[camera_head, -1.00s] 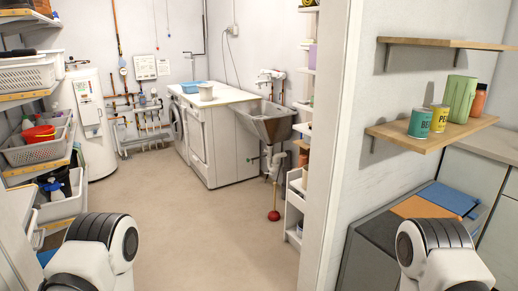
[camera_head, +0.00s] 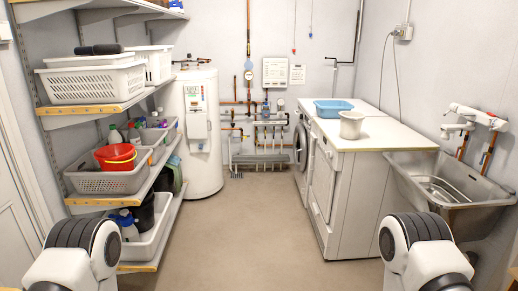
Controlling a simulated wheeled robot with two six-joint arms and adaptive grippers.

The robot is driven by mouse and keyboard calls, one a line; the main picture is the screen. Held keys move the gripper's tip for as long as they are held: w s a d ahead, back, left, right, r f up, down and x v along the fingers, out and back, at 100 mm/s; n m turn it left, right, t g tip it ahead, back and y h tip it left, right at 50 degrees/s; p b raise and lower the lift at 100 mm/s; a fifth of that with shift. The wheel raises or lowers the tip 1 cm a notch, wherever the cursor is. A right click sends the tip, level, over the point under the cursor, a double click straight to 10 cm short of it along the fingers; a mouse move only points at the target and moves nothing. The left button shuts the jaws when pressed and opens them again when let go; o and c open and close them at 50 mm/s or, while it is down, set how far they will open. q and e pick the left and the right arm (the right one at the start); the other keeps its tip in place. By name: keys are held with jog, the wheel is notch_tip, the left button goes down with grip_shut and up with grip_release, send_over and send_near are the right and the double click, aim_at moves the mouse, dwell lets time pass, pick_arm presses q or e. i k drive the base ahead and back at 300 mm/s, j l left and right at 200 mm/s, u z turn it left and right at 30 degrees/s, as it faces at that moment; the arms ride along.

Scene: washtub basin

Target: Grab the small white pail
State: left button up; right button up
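The small white pail (camera_head: 351,125) stands upright on the white top of the right-hand machine (camera_head: 375,136), near the middle right of the head view. A blue tub (camera_head: 334,108) sits just behind it to the left. Only the upper parts of my two arms show, at the bottom left and bottom right. Neither gripper is in view, and both arms are well short of the pail.
Bare floor (camera_head: 245,235) lies ahead between the left shelves (camera_head: 110,194) and the machines. A metal sink (camera_head: 450,185) stands at the right. A red bucket (camera_head: 116,157) sits in a basket on the left shelves. A white water heater (camera_head: 198,135) stands at the back.

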aim_at(351, 121)
jog(key=i+z, duration=0.1)
jog(key=i, duration=0.45)
jog(key=i+j, duration=0.15)
jog(key=i, duration=0.35)
jog(key=i+z, duration=0.15)
jog(key=i, duration=0.4)
jog(key=i+j+z, duration=0.1)
jog(key=i, duration=0.4)
jog(key=i+j, duration=0.3)
jog(key=i, duration=0.25)
jog(key=l+z, duration=0.05)
